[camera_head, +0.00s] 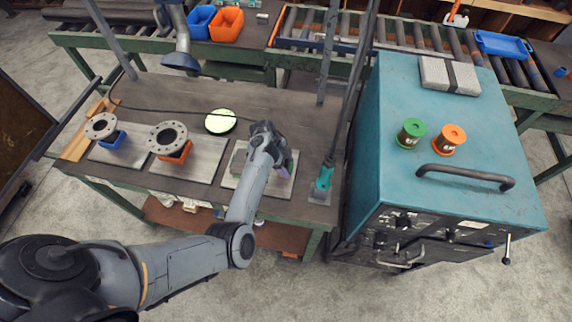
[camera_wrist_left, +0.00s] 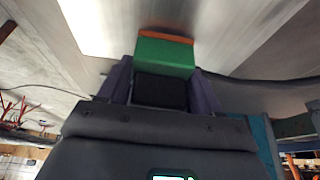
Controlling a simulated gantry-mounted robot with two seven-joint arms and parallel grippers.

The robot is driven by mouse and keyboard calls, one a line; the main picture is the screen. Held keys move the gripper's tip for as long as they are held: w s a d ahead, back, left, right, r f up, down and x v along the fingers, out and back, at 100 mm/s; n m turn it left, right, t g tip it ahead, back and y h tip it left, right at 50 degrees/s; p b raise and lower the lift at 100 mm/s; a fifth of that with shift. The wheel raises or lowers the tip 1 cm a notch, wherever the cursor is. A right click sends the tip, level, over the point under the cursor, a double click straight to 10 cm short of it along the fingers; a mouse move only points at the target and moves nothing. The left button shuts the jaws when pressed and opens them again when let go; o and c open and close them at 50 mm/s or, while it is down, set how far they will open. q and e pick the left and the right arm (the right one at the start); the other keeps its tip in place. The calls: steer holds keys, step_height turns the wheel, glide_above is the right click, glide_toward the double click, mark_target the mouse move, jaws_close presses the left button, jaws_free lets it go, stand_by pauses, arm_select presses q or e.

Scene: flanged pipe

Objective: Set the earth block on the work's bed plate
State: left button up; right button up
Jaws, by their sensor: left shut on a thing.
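A green block with an orange edge (camera_wrist_left: 165,55), which I take for the earth block, sits between the purple fingers of my left gripper (camera_wrist_left: 163,85) in the left wrist view. In the head view my left gripper (camera_head: 275,155) is over the right-hand of several pale metal plates (camera_head: 250,188). The arm hides most of the held block and part of that plate. I cannot tell whether the block touches the plate. A pale plate also shows in the left wrist view (camera_wrist_left: 105,25). My right gripper is not in view.
Two flanged pipe pieces (camera_head: 168,138) (camera_head: 102,126) stand on blue and orange supports over the other plates. A teal-handled tool (camera_head: 325,176) stands right of the gripper. A teal cabinet (camera_head: 450,110) is further right. A round pale green disc (camera_head: 220,121) lies behind the plates.

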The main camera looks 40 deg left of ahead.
arm_select(q)
steer(key=shift+f, duration=0.25)
steer(key=o, duration=1)
steer(key=shift+w, duration=0.1)
steer(key=shift+o, duration=0.6)
steer(key=shift+f, duration=0.1)
steer(key=shift+s+a+r, duration=0.2)
steer(key=shift+a+r, duration=0.05)
steer(key=shift+r, duration=0.3)
steer(key=d+p+v, duration=0.1)
steer(key=p+v, duration=0.4)
steer(key=v, duration=0.4)
steer(key=w+d+r+p+v, duration=0.1)
steer(key=d+p+v, duration=0.1)
steer(key=p+v, duration=0.3)
steer(key=v, duration=0.4)
steer(key=shift+w+r, duration=0.25)
steer(key=shift+w, duration=0.1)
